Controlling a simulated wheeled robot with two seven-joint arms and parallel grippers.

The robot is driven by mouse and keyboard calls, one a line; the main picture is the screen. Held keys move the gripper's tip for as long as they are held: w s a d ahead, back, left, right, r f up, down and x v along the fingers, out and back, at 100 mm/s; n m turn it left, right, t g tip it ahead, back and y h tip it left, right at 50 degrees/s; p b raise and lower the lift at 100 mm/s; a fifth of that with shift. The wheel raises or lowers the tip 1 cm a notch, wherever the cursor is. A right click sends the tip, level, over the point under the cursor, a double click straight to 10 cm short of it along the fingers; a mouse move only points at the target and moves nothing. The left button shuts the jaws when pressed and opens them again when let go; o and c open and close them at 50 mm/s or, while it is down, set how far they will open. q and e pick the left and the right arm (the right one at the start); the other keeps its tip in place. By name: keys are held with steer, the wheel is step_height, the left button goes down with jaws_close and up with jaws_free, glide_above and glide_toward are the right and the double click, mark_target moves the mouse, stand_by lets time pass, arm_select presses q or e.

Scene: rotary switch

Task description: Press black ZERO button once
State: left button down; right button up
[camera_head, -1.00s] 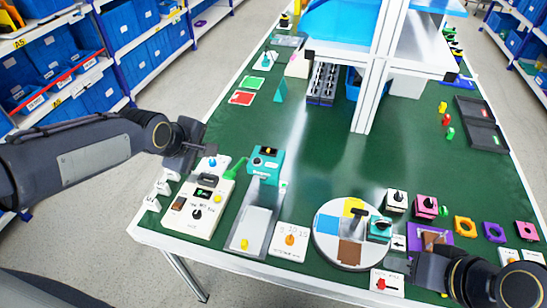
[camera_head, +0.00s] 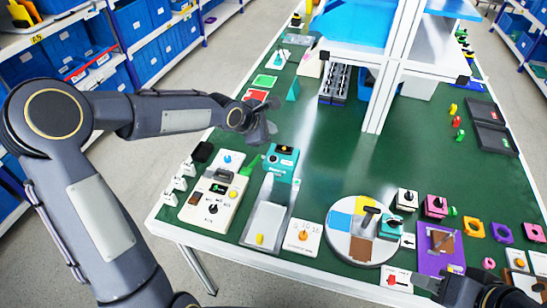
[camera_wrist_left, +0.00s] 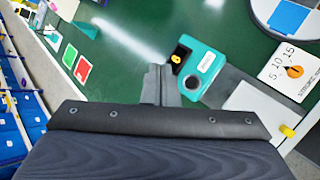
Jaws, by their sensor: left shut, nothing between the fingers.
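A teal box (camera_head: 281,160) stands at the back end of a pale tray (camera_head: 265,222). In the left wrist view the teal box (camera_wrist_left: 205,68) shows a round black button (camera_wrist_left: 193,83), a black square with a yellow mark and a white label too small to read. I cannot read ZERO anywhere. My left gripper (camera_head: 266,130) is shut and empty, above the table just behind and left of the teal box.
A white panel (camera_head: 214,200) with a display, black knob and yellow button stands left of the tray. White switches (camera_head: 180,183) and a black block (camera_head: 203,152) are beside it. A round coloured turntable (camera_head: 350,250) is to the right. The middle of the table is clear.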

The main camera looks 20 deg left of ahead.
arm_select(q)
steer(key=b, duration=0.6)
glide_above(270, 159)
step_height(270, 159, down, 8)
steer(key=shift+r, duration=0.2)
steer(key=shift+f+b, duration=0.35)
steer(key=shift+f, duration=0.2)
stand_by(1.1)
steer(key=shift+f+b, duration=0.4)
steer(key=shift+b, duration=0.2)
steer(key=shift+f+b, duration=0.45)
steer(key=shift+b, duration=0.1)
stand_by(0.4)
steer(key=shift+r, duration=0.15)
steer(key=shift+r+p, duration=0.5)
steer(key=shift+r, duration=0.2)
